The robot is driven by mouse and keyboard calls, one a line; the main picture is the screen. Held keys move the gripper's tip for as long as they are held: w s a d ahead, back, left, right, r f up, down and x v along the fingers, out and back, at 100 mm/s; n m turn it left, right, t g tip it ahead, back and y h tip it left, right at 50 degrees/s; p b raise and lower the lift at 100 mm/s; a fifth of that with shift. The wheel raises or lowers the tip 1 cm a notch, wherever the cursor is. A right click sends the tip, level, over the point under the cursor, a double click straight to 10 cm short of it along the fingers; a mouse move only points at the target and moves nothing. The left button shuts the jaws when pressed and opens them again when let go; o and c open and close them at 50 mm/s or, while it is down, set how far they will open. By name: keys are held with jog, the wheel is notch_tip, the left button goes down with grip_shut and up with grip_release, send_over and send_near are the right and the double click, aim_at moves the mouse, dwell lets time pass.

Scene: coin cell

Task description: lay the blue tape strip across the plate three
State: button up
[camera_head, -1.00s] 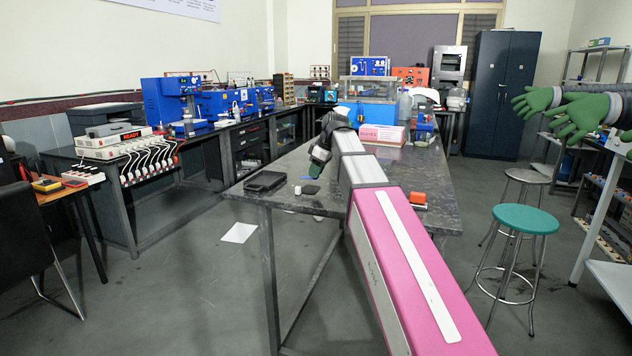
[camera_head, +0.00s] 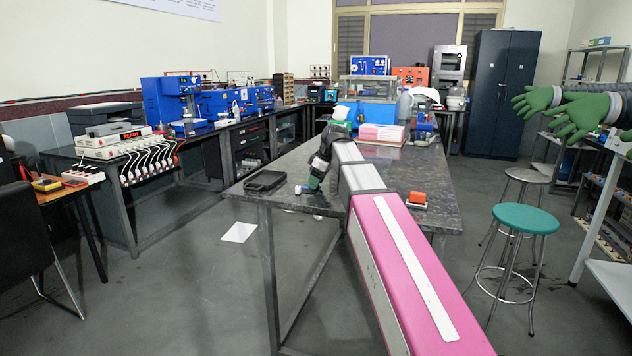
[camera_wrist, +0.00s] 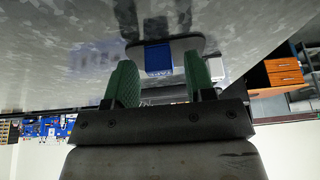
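In the wrist view, the blue tape strip (camera_wrist: 158,60) shows between the two green fingers of my gripper (camera_wrist: 160,82). The fingers stand apart, with a visible gap on each side of the strip. Behind the strip is a grey, round-cornered plate (camera_wrist: 187,45), and the strip overlaps its middle; I cannot tell whether it lies flat on it. No number on the plate is legible. In the head view, my gripper (camera_head: 312,184) points down close to the table's near left end. It hides the plate and strip there.
On the dark table (camera_head: 430,180), a black tray (camera_head: 265,181) lies left of my gripper and a small white piece (camera_head: 298,189) stands close beside it. An orange-topped item (camera_head: 417,198) is to the right. A pink-and-white box (camera_head: 382,134) and blue equipment are at the back.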

jog(key=shift+r, duration=0.1)
jog(key=v, duration=1.2)
